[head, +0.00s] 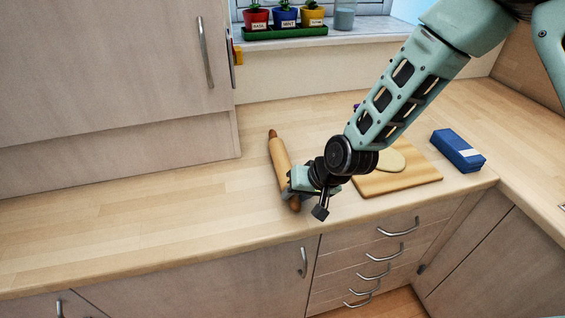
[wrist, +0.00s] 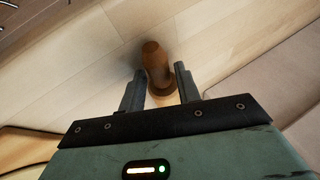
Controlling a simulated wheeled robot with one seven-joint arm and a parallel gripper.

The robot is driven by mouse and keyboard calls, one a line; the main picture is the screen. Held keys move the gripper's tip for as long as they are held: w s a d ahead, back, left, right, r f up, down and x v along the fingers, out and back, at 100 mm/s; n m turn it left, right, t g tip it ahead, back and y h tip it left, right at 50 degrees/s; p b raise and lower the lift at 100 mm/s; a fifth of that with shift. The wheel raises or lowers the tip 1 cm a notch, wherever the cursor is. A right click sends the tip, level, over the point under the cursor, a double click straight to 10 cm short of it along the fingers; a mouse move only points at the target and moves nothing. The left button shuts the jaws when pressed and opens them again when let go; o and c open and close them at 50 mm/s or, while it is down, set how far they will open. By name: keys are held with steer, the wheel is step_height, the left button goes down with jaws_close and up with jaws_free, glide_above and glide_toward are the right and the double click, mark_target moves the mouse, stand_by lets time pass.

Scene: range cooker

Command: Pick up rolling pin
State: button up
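A wooden rolling pin (head: 280,153) lies on the worktop, running from the back towards the front edge. Its near end is partly covered by my gripper (head: 293,183) in the head view. In the wrist view, the brown rolling pin (wrist: 155,60) shows foreshortened between the two fingers of my gripper (wrist: 160,68). The fingers are apart, one on each side of the pin, with small gaps visible. I cannot tell whether either finger touches it.
A wooden board (head: 410,179) with a pale round piece (head: 390,162) on it lies right of my gripper. A blue box (head: 458,150) stands farther right. Potted plants (head: 285,17) are on the windowsill. The worktop (head: 150,205) to the left is clear. A tall cupboard (head: 110,70) borders it.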

jaws_close()
steer(key=shift+r, duration=0.2)
